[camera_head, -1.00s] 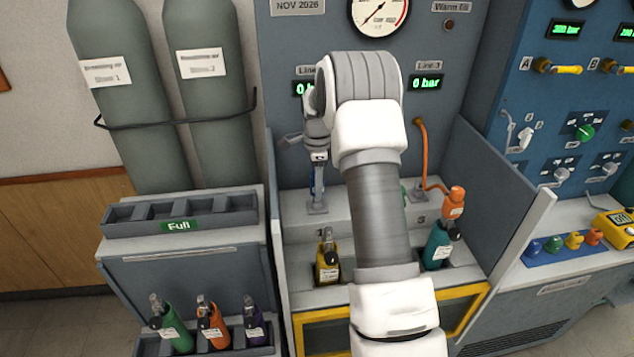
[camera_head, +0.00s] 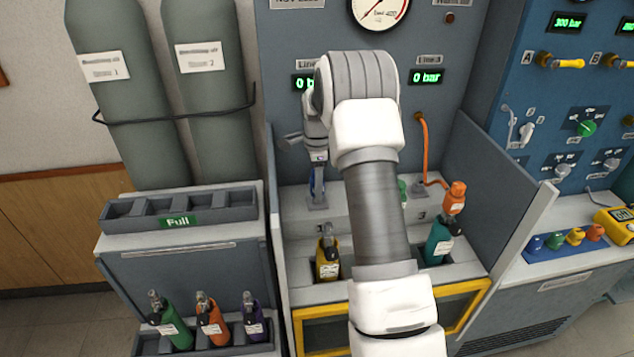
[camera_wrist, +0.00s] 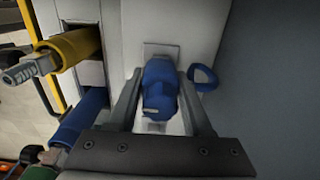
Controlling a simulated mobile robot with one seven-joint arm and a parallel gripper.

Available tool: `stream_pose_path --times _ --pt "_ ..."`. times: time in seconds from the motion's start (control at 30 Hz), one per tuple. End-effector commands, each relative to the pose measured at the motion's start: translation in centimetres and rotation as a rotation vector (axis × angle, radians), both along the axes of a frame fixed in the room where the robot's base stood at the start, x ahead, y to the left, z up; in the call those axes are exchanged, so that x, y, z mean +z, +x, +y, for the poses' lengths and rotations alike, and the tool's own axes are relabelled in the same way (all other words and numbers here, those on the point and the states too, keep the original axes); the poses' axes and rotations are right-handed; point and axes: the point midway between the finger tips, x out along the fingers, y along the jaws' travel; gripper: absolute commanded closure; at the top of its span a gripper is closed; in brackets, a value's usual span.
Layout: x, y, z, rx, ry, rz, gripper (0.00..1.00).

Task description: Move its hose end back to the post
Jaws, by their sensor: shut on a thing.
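My gripper (camera_wrist: 160,92) is shut on the blue hose end (camera_wrist: 160,88), with one finger on each side of it. In the wrist view the hose end covers most of a pale plate (camera_wrist: 155,49) at the post. In the head view my gripper (camera_head: 317,158) is above the left post (camera_head: 317,203), and a bit of blue shows just below the fingers. A blue hose loop (camera_wrist: 203,79) shows right of the hose end. I cannot tell whether the hose end touches the post.
A yellow bottle (camera_head: 328,260) stands in front of the left post. A teal bottle (camera_head: 439,243) with an orange hose end (camera_head: 455,196) on it stands at right. Side panels (camera_head: 505,185) bound the bench. My arm hides the middle.

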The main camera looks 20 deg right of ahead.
Motion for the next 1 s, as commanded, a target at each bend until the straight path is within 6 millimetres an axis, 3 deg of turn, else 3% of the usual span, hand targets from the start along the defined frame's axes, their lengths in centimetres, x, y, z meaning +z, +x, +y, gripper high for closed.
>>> stream_pose_path --times 0.33,0.37,0.53,0.87,1.0 --pt "-0.6 0.0 0.0 0.0 0.0 -0.001 1.0" --pt "-0.6 0.0 0.0 0.0 0.0 -0.001 0.48" --pt "-0.5 0.0 0.0 0.0 0.0 -0.001 0.18" --pt "-0.5 0.0 0.0 0.0 0.0 0.0 0.15" --pt "0.9 0.1 0.0 0.0 -0.001 -0.002 0.15"
